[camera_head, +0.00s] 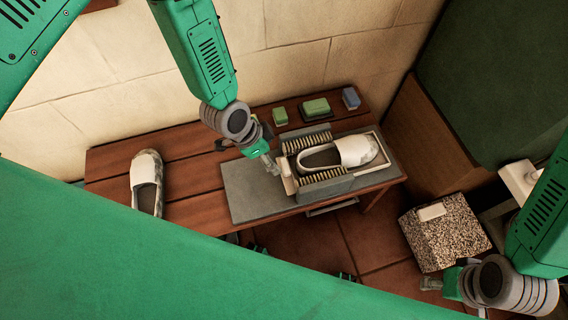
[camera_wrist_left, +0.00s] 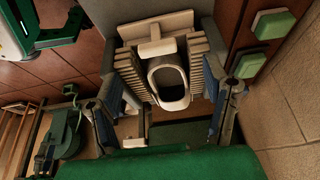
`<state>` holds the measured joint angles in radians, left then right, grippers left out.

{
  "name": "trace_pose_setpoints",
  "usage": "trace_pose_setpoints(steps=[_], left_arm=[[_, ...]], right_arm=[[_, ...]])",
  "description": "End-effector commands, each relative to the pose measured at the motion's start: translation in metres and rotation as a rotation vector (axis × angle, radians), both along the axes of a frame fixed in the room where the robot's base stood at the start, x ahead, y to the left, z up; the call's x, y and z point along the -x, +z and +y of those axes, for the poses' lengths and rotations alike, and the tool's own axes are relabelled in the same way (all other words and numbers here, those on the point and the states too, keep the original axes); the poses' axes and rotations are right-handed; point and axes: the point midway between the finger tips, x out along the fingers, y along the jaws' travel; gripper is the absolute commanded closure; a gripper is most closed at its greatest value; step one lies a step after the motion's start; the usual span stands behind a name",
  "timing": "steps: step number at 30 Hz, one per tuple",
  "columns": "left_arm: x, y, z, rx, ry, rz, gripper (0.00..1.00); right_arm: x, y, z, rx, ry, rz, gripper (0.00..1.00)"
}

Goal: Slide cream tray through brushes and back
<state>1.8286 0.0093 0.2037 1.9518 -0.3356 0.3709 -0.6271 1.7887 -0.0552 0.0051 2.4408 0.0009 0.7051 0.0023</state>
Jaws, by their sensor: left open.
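The cream tray (camera_head: 383,150) lies on a grey slab on the wooden bench, with a white shoe (camera_head: 357,151) in it. Its upright cream end piece (camera_head: 287,176) is at the left, and it also shows in the left wrist view (camera_wrist_left: 156,46). Rows of bristle brushes (camera_head: 295,143) flank the shoe on both sides. My left gripper (camera_head: 274,169) is beside the tray's left end; in the left wrist view its open fingers (camera_wrist_left: 172,100) appear on either side of the shoe and brushes. Contact cannot be told. My right gripper (camera_head: 432,284) is at the lower right, its jaws unclear.
A second shoe (camera_head: 147,182) lies on the bench's left. A speckled stone block (camera_head: 445,232) with a pale bar on top stands at right. The grey slab (camera_head: 250,197) is clear left of the tray.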

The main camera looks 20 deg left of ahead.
Motion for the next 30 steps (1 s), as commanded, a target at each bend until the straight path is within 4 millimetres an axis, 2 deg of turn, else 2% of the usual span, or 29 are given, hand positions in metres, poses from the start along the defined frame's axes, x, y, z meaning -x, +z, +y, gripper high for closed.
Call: trace_pose_setpoints(steps=[1,6,12,16,25,29,30], left_arm=[[-0.002,-0.014,-0.006,-0.001,-0.002,0.001,0.31],[-0.009,-0.045,-0.019,-0.004,-0.002,0.000,0.31],[-0.016,-0.069,-0.026,-0.002,-0.001,-0.001,0.31],[-0.017,-0.075,-0.028,0.001,-0.001,-0.001,0.31],[-0.018,-0.075,-0.029,-0.001,-0.001,-0.001,0.31],[-0.018,-0.075,-0.030,-0.002,-0.001,-0.002,0.77],[-0.018,-0.075,-0.030,-0.002,-0.001,-0.002,0.91]], right_arm=[[0.000,-0.006,0.000,0.000,0.000,0.000,0.60],[0.000,-0.015,0.000,0.000,0.000,0.000,0.60],[0.000,-0.021,-0.001,0.001,-0.001,-0.001,0.60],[0.000,-0.023,-0.001,0.001,-0.001,-0.001,0.60],[0.000,-0.023,0.000,0.000,0.000,-0.001,0.60],[0.000,-0.023,0.000,0.000,0.000,-0.001,0.60],[0.000,-0.023,0.000,0.000,0.000,-0.001,0.60]])
